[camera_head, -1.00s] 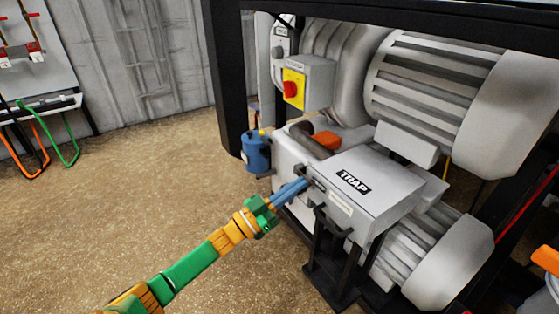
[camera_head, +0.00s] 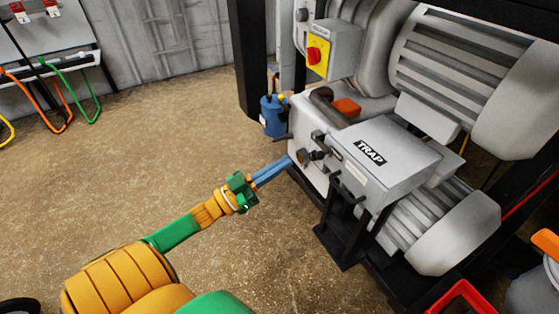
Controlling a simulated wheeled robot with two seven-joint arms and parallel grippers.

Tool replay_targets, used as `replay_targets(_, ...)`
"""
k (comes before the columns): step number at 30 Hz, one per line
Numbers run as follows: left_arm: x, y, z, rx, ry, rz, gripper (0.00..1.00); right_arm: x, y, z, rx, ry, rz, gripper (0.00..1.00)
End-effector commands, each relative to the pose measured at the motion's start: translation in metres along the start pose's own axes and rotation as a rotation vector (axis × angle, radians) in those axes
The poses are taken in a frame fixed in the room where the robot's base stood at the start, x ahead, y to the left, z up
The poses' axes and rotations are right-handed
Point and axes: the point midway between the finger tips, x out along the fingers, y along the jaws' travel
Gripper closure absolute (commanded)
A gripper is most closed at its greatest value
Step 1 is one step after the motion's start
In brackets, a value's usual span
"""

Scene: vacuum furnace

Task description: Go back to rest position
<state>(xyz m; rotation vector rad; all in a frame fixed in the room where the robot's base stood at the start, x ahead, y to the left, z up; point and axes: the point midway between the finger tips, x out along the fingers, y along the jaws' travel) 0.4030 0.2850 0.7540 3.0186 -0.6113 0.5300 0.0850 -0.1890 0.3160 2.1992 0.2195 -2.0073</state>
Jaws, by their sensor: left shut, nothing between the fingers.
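My left gripper (camera_head: 272,172) has blue fingers and a green and orange arm that comes in from the lower left. Its fingers are closed together and hold nothing. The fingertips point at the front of the grey pump unit, just left of the grey box labelled TRAP (camera_head: 385,155). In the picture they overlap the lower left side of the unit; I cannot tell whether they touch it. My right gripper is not in view.
A blue canister (camera_head: 273,116) stands left of the pump. A red and yellow switch (camera_head: 318,54) sits on a grey box above. Black stand legs (camera_head: 343,235) are below the trap. Open floor (camera_head: 190,130) lies to the left.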

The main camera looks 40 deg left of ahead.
Motion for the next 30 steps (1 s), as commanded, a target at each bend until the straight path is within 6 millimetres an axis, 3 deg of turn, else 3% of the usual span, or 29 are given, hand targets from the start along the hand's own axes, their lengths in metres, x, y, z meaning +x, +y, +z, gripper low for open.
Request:
replay_targets(11,0.000,-0.001,0.002,0.000,-0.005,-0.004,1.00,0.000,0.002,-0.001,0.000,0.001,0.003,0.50)
replay_targets(14,-0.011,-0.008,0.032,0.002,-0.092,-0.077,1.00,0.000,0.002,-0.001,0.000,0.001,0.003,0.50)
replay_targets(17,-0.051,-0.016,0.109,0.000,-0.337,-0.230,1.00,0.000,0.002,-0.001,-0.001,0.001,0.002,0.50)
replay_targets(18,-0.075,-0.013,0.145,-0.003,-0.463,-0.287,1.00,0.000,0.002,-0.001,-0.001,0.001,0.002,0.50)
replay_targets(20,-0.115,0.001,0.195,-0.012,-0.658,-0.349,1.00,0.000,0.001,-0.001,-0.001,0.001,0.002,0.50)
replay_targets(22,-0.164,0.026,0.243,-0.027,-0.878,-0.385,1.00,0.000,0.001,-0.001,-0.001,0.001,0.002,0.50)
replay_targets(25,-0.227,0.072,0.287,-0.053,-1.150,-0.383,1.00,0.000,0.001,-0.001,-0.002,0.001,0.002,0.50)
replay_targets(30,-0.312,0.151,0.319,-0.100,-1.507,-0.303,1.00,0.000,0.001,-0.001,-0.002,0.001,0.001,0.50)
